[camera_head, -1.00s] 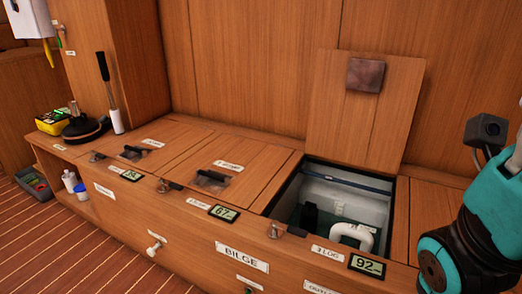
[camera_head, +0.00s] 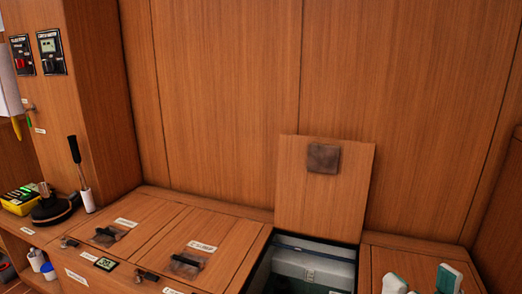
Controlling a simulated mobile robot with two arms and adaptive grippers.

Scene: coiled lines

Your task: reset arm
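My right gripper (camera_head: 421,283) shows only as two white and teal fingertips at the bottom right edge of the head view. The fingertips stand apart, with nothing visible between them. They are in front of the wooden bench top, right of the open locker. The rest of my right arm is below the picture. My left gripper is not in view.
The open locker (camera_head: 312,265) has its wooden lid (camera_head: 325,195) raised against the back wall. Closed hatches (camera_head: 190,238) with dark latches lie to the left. A black-handled tool (camera_head: 75,150) and a yellow box (camera_head: 20,198) stand at the far left.

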